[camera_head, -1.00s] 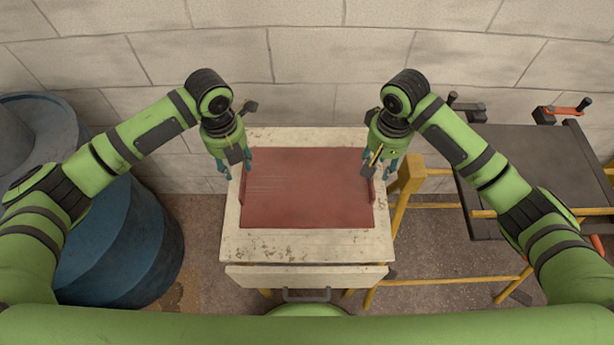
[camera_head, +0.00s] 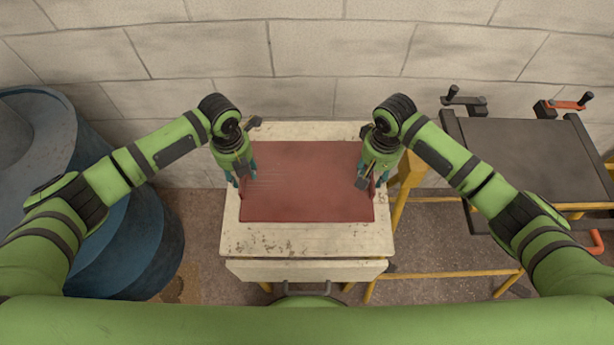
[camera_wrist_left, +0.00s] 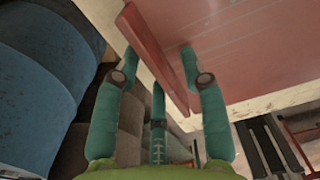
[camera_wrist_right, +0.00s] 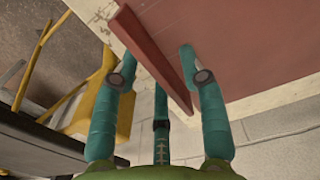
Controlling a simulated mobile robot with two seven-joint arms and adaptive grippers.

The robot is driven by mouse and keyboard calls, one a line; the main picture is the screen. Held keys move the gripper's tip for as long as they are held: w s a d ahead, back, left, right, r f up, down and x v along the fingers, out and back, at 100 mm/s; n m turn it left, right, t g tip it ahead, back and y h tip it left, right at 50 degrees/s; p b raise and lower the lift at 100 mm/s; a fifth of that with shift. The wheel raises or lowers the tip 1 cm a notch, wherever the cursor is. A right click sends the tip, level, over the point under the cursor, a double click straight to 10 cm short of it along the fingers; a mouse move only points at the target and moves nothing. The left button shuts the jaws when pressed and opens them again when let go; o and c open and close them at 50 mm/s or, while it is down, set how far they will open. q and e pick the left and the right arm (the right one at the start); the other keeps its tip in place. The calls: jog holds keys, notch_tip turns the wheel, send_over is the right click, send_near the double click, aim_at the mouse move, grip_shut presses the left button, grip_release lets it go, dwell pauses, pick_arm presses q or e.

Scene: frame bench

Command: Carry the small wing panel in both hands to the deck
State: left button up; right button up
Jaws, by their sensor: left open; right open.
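The small wing panel (camera_head: 306,185) is a flat dark-red plate with a raised lip along its left and right edges. It lies on a worn cream table (camera_head: 310,240). My left gripper (camera_head: 241,182) is open at the panel's left edge; in the left wrist view its teal fingers stand on either side of the lip (camera_wrist_left: 155,60). My right gripper (camera_head: 374,182) is open at the right edge; in the right wrist view its fingers straddle the other lip (camera_wrist_right: 155,60). The deck (camera_head: 535,158) is probably the dark flat plate with clamps on the yellow frame at the right.
A large blue barrel (camera_head: 125,245) stands left of the table. A yellow frame (camera_head: 440,275) stands right of the table and under the dark plate. A black-handled clamp (camera_head: 465,103) and an orange clamp (camera_head: 568,105) sit at the plate's far edge. A block wall (camera_head: 310,55) closes the back.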

pick_arm(q)
grip_shut()
pick_arm(e)
grip_shut()
pick_arm(q)
jog(key=shift+r, duration=0.15)
pick_arm(e)
jog(key=shift+r, duration=0.15)
